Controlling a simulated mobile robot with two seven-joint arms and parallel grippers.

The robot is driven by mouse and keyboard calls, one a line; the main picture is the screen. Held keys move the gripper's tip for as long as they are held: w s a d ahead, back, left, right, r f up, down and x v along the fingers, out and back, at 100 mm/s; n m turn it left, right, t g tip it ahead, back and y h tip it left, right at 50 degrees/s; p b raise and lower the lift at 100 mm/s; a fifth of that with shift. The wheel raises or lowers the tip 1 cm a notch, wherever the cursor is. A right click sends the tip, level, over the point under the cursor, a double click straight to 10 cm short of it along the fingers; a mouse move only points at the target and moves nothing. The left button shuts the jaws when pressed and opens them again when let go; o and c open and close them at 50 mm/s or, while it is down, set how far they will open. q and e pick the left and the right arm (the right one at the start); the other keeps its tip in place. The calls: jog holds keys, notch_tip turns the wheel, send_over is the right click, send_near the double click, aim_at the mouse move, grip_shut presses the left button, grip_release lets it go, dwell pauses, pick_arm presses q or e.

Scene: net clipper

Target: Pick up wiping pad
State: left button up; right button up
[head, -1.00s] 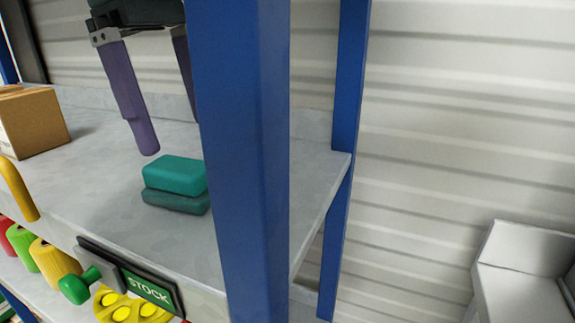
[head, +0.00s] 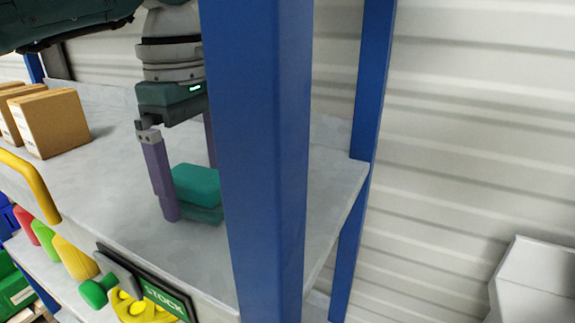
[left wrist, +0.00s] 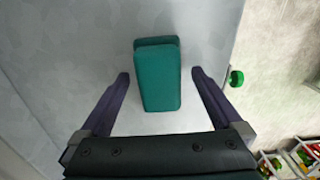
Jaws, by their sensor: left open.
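The wiping pad (head: 196,184) is a teal block lying on a darker teal block (head: 205,214) on the grey shelf. In the head view the blue post hides its right edge. My left gripper (head: 190,190) points down at the pad, with one purple finger in front of its left side and the other behind it. In the left wrist view the pad (left wrist: 158,82) lies between the lines of the two open fingers (left wrist: 160,80), with space on both sides. My right gripper is not in view.
A blue upright post (head: 258,160) stands close to the right of the pad. Cardboard boxes (head: 50,122) sit on the shelf at left. A STOCK sign (head: 163,298) and a yellow handle (head: 30,185) are at the shelf's front edge. Bare shelf lies left of the pad.

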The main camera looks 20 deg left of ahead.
aim_at(194, 174)
pick_arm(q)
jog(key=c, duration=1.4)
notch_tip(194, 174, up, 10)
jog(key=shift+r+b, duration=0.1)
jog(key=shift+b, duration=0.75)
